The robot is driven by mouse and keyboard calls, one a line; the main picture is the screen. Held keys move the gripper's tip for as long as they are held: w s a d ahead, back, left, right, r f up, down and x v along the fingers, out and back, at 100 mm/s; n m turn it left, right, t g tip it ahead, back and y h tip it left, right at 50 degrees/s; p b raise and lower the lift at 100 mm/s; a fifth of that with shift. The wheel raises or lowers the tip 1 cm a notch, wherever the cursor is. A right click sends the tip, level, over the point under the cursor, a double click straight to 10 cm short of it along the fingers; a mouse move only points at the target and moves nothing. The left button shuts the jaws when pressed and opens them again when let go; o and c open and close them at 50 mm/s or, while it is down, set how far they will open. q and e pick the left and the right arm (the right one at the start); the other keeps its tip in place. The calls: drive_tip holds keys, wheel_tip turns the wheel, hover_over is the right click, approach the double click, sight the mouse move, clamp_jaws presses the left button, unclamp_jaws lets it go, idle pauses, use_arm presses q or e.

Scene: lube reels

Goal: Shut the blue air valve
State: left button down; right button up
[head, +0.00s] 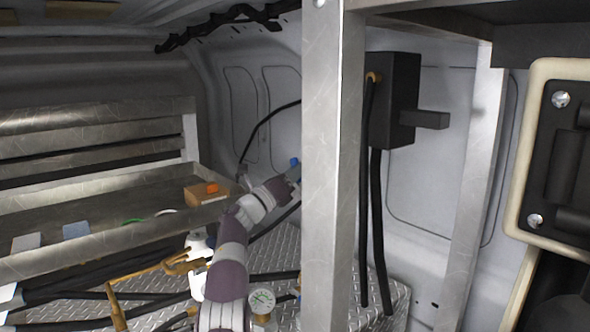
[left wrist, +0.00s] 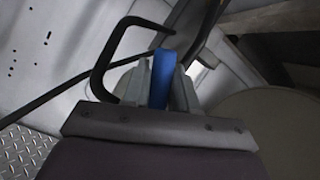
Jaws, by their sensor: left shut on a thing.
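The blue air valve handle (left wrist: 160,80) sits between the two fingers of my left gripper (left wrist: 160,88) in the left wrist view, and the fingers are shut on it. In the head view a small blue part of the valve (head: 294,162) shows at the end of my left arm, beside the metal post. My left gripper (head: 292,174) is partly hidden there by the post. The valve body and its pipe joint are mostly hidden. My right gripper is in neither view.
A metal post (head: 333,170) stands close to my left gripper on its right. A black box (head: 393,100) with hanging hoses is behind it. A metal shelf (head: 110,215) with a cardboard box (head: 205,195) is at left. A pressure gauge (head: 262,301) and brass fittings (head: 180,265) are below my arm.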

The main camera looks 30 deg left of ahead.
use_arm(q)
drive_tip(key=m+h, duration=0.1)
drive_tip(key=d+m+p, duration=0.1)
drive_tip(key=m, duration=0.1)
drive_tip(key=m+g+h+p, duration=0.1)
drive_tip(key=shift+s+d+r+m+h, duration=0.15)
drive_tip(key=shift+s+r+m+h, duration=0.1)
drive_tip(key=shift+m+h, duration=0.05)
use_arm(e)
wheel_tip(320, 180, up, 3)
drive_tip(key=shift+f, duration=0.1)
use_arm(q)
drive_tip(key=shift+s+d+f+m+g+h+p, duration=0.1)
drive_tip(key=shift+d+m+g+h+p, duration=0.2)
drive_tip(key=shift+m, duration=0.4)
drive_tip(key=shift+d+m+g+h+p, duration=0.2)
drive_tip(key=shift+m+g+h+p, duration=0.15)
drive_tip(key=shift+m, duration=0.35)
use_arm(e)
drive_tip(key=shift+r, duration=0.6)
use_arm(q)
drive_tip(key=c, duration=1)
unclamp_jaws()
drive_tip(key=shift+s, duration=0.25)
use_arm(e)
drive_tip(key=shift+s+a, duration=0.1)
